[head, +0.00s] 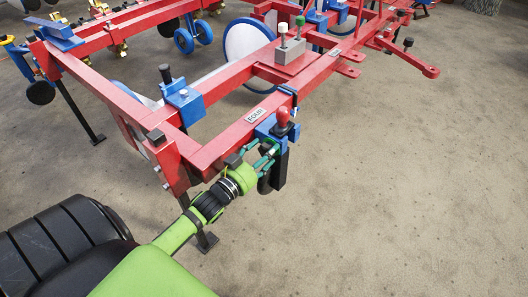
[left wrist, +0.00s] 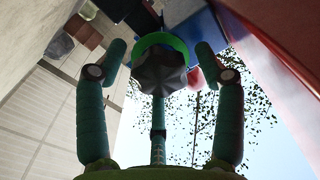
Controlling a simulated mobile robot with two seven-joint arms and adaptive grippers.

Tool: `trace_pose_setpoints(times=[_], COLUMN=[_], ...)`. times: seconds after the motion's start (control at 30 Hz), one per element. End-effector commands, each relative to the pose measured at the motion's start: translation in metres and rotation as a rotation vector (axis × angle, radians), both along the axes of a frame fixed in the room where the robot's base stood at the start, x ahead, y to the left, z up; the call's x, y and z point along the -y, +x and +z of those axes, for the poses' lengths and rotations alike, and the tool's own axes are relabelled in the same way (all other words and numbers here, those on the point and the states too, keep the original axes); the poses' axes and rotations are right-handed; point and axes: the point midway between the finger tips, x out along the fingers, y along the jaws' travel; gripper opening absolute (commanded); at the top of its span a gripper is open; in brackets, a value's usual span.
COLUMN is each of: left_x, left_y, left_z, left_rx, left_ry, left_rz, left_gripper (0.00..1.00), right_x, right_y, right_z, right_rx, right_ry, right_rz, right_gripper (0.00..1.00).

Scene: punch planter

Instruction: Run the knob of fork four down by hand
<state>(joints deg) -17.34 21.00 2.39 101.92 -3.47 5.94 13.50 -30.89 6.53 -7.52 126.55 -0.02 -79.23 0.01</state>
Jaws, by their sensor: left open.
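My left gripper (head: 266,154) reaches in from the lower left, beside the blue bracket (head: 265,128) on the red beam with the label reading FOUR (head: 256,115). A red-topped handle (head: 283,116) stands on this bracket, and a black leg (head: 280,170) hangs below it. In the left wrist view, a dark lobed knob (left wrist: 160,73) with a green ring (left wrist: 160,43) behind it sits between the spread fingers. My left gripper is open around the knob, with gaps at both side fingers. The knob is not clear in the head view.
The red frame (head: 225,145) runs close beside my gripper. Another blue bracket (head: 184,104) sits on the cross beam, and a grey lever box (head: 289,52) stands farther back. A black tyre (head: 60,245) is at lower left. Bare ground (head: 400,190) lies right.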

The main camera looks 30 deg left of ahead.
Motion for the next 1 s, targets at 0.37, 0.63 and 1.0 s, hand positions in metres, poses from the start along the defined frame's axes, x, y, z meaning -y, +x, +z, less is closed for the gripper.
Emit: trace_pose_setpoints(times=[0.37,0.63,1.0], left_x=[-0.004,-0.008,-0.009], left_y=[-0.045,-0.097,-0.12], left_z=[-0.002,-0.001,0.0], left_rx=[-0.005,-0.004,0.001], left_ry=[-0.002,0.0,0.001], left_rz=[0.001,0.002,0.0], left_gripper=[0.69,0.69,0.69], right_x=[0.0,0.0,0.0], right_y=[0.0,0.0,0.0], right_z=[0.0,0.0,0.0], right_rx=[0.002,0.001,0.001], right_ry=[0.001,0.0,0.0], right_rz=[0.001,0.001,0.001], right_gripper=[0.46,0.46,0.46])
